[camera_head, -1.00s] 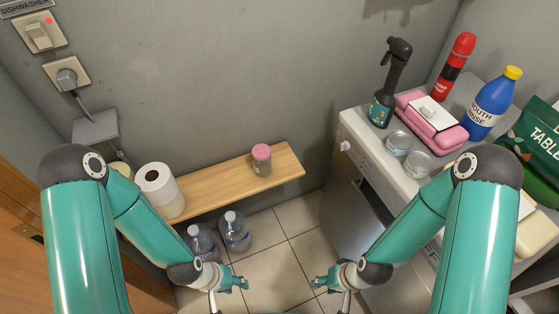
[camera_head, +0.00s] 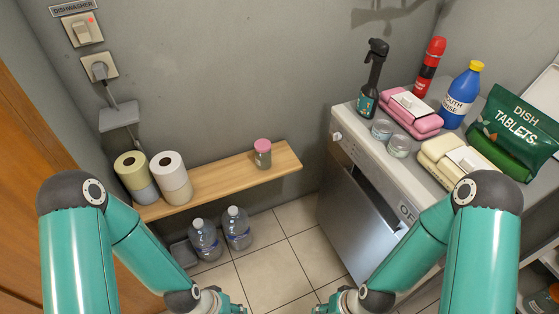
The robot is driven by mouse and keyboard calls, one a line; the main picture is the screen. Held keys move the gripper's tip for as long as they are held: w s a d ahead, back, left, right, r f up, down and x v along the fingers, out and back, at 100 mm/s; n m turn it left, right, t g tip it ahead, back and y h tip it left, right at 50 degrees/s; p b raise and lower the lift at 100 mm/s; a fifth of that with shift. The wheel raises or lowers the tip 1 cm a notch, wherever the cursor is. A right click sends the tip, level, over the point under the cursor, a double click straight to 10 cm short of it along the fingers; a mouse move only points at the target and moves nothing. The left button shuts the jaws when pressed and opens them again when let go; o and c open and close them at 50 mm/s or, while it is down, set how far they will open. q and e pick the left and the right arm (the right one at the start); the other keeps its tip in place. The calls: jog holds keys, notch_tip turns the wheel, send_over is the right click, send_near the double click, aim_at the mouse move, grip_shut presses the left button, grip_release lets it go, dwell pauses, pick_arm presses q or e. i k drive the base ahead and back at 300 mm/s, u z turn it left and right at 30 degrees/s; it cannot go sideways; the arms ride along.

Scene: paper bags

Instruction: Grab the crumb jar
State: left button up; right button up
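A small jar with a pink lid and a grey-green body (camera_head: 262,153) stands upright on the wooden wall shelf, near its right end. No label naming it as the crumb jar is readable. Two low round containers, one (camera_head: 382,129) and another (camera_head: 398,146), stand on the dishwasher top. My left gripper (camera_head: 236,309) and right gripper (camera_head: 322,309) are at the bottom edge, mostly cut off, low in front of and apart from the shelf. Their fingers do not show well enough to tell their opening.
Paper rolls (camera_head: 168,172) stand at the left of the wooden shelf (camera_head: 218,180). Water bottles (camera_head: 237,228) stand on the floor below. The dishwasher (camera_head: 352,215) at right carries a dark spray bottle (camera_head: 370,85), pink packs and a blue bottle (camera_head: 460,95). The tiled floor between is clear.

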aim_at(263, 161)
jog(key=z, duration=5.85)
jog(key=k, duration=0.7)
jog(key=z, duration=3.8)
